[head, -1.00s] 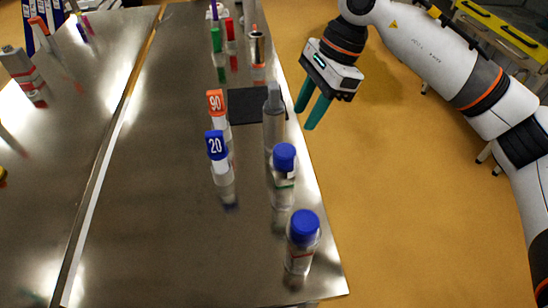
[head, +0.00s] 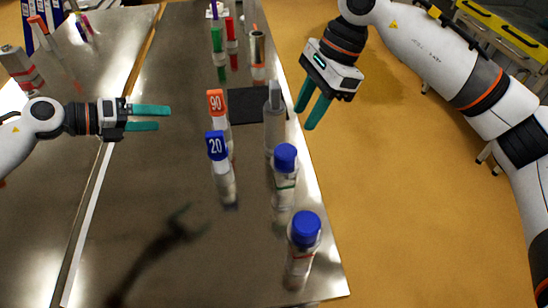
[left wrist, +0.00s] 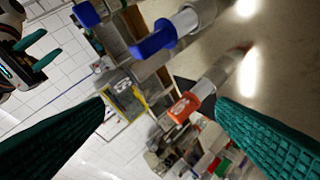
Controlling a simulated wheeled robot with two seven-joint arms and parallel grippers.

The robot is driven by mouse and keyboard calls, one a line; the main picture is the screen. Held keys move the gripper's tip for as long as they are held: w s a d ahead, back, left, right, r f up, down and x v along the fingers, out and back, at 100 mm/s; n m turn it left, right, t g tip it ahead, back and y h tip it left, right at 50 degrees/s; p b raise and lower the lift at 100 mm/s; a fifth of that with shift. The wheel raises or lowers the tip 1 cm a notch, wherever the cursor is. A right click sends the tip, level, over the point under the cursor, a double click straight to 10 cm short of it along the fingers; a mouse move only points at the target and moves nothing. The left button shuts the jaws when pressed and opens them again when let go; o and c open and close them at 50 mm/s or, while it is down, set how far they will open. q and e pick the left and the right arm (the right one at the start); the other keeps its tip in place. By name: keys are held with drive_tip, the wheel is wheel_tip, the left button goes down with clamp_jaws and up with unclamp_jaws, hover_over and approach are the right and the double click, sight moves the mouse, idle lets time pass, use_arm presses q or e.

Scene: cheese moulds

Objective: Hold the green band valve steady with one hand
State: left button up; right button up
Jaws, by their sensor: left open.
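A clear, blue-capped bottle with a green band (head: 284,185) stands upright near the table's right edge. It is the only thing I see that could be the green band valve. My left gripper (head: 164,118) is open and empty, well to its left above the table. My right gripper (head: 312,102) is open and empty beyond the table's right edge, farther back than the bottle. In the left wrist view my left fingers (left wrist: 160,102) are spread with nothing between them. A blue cap (left wrist: 87,14) shows at the top there, but I cannot tell whose it is.
A blue 20-tagged tube (head: 218,165) and an orange 90-tagged one (head: 217,104) stand between my left gripper and the bottle. A grey bottle (head: 274,125) stands behind it. Another blue-capped bottle (head: 303,240) stands in front. The table's left front is clear.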

use_arm(q)
drive_tip(key=d+r+m+h, duration=0.4)
drive_tip(key=d+r+h, duration=0.2)
drive_tip(key=d+r, duration=0.55)
drive_tip(key=s+d+r+m+g+h, duration=0.1)
drive_tip(key=r+m+h, duration=0.15)
drive_tip(key=r, duration=0.25)
drive_tip(key=s+d+r+m+h, duration=0.1)
drive_tip(key=s+r+h, duration=0.15)
drive_tip(key=r, duration=0.25)
drive_tip(key=s+d+r+m+g+h, duration=0.1)
drive_tip(key=d+r+m+h, duration=0.15)
drive_tip(key=r, duration=0.25)
drive_tip(key=n+t+y, duration=0.6)
drive_tip(key=t+y, duration=0.6)
drive_tip(key=y, duration=0.6)
hover_over(279, 178)
drive_tip(key=s, duration=0.2)
wheel_tip(279, 178, down, 27)
drive_tip(key=f, duration=0.5)
drive_tip(key=a+f, duration=0.1)
drive_tip(key=f, duration=0.2)
drive_tip(key=shift+s, duration=0.1)
drive_tip(key=x, duration=0.7)
drive_tip(key=shift+w+d+r, duration=0.15)
drive_tip(key=shift+w+r, duration=0.05)
drive_tip(key=shift+w, duration=0.1)
